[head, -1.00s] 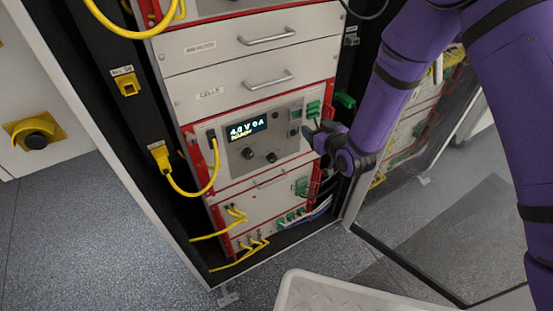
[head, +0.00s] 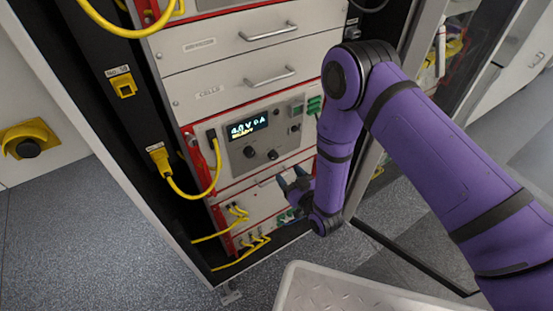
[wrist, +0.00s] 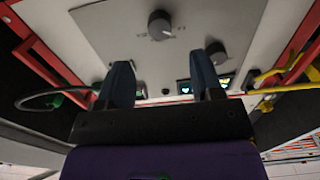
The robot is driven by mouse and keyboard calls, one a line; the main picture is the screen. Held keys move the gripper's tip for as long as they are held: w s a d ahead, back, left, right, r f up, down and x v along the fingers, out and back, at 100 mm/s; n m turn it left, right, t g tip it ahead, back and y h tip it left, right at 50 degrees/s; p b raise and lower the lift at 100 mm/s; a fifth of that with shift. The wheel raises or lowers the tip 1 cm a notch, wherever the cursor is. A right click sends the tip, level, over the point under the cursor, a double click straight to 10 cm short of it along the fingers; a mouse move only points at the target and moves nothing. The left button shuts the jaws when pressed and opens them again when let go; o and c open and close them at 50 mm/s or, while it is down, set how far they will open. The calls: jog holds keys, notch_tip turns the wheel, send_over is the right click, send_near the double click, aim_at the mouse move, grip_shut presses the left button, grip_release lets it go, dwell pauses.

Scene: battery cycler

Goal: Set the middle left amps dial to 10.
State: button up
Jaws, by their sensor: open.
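A grey cycler panel (head: 240,158) in the rack carries a lit display (head: 248,126) that seems to read 4.0 V 0 A. Below the display are two dark round dials, a left dial (head: 249,152) and a right dial (head: 272,155). Their labels are too small to read, so I cannot tell which is amps. The wrist view, turned over, shows one dial (wrist: 160,25) beyond the fingertips and another dial (wrist: 217,52) near the right finger. My gripper (wrist: 160,62) is open and empty. In the head view my gripper (head: 290,180) is below and right of the dials, apart from them.
A yellow cable (head: 213,175) loops down the panel's left side. Green connectors (head: 315,104) sit at its upper right. Drawers with handles (head: 269,76) are above. More yellow cables (head: 236,212) are plugged in below. A pale ridged surface (head: 340,290) lies in front.

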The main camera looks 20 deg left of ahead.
aim_at(275, 158)
jog(key=x, duration=0.8)
jog(key=c, duration=0.9)
jog(key=m, duration=0.3)
jog(key=shift+w+m, duration=0.1)
jog(key=shift+m, duration=2.4)
